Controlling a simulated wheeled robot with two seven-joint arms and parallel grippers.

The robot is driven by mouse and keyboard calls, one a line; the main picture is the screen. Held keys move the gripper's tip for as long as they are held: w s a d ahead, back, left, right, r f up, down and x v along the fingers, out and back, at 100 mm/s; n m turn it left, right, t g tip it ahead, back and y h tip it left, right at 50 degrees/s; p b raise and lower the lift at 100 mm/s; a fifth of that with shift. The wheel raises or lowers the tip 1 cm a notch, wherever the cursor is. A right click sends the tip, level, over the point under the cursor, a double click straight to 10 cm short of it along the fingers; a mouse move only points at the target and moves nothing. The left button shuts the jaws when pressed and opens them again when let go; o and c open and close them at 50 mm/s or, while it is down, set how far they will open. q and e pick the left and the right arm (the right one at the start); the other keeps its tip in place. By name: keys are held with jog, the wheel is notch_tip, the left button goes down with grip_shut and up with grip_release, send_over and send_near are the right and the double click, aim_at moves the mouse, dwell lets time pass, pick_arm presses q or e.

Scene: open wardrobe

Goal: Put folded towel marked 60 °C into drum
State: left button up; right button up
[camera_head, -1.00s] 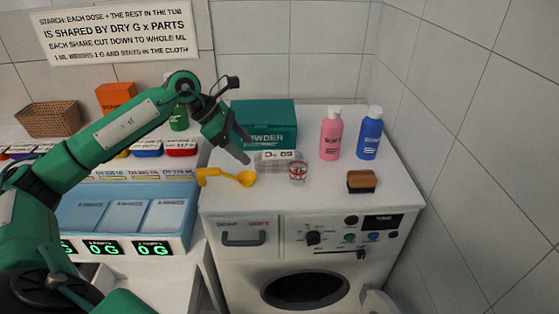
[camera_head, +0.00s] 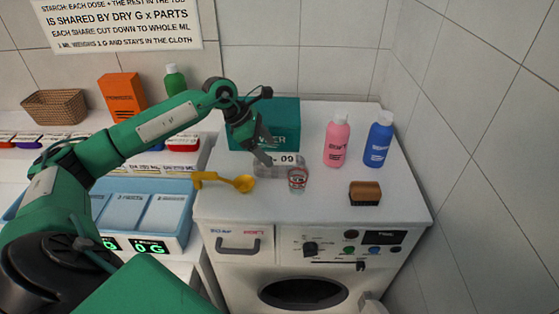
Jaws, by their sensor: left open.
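The folded towel (camera_head: 266,172) is a low grey shape on the washing machine top, in front of the teal powder box. It bears a white label that is partly covered by my fingers, so its marking is only partly readable. My left gripper (camera_head: 263,153) is open, with its fingers pointing down at the towel's label. I cannot tell whether the fingers touch it. The drum (camera_head: 303,293) is the dark round opening in the machine's front, cut off by the bottom edge of the picture. My right gripper is not in view.
A small glass (camera_head: 297,180) stands close to the towel's right. A yellow scoop (camera_head: 240,183) lies to the left. A pink bottle (camera_head: 336,142), a blue bottle (camera_head: 378,142) and a brush (camera_head: 365,194) stand to the right. The powder box (camera_head: 283,118) is behind.

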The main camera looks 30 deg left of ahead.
aim_at(277, 160)
pick_arm(q)
jog(key=shift+w+d+f, duration=0.25)
jog(key=shift+f, duration=0.3)
jog(key=shift+d+f+p, duration=0.1)
jog(key=shift+d+p, duration=0.05)
jog(key=shift+p, duration=0.25)
jog(key=p+x, duration=0.3)
jog(key=shift+d+f, duration=0.25)
jog(key=shift+d, duration=0.05)
jog(key=shift+w+d+f, duration=0.1)
jog(key=shift+d+f, duration=0.1)
jog(key=shift+f, duration=0.3)
jog(key=c, duration=0.7)
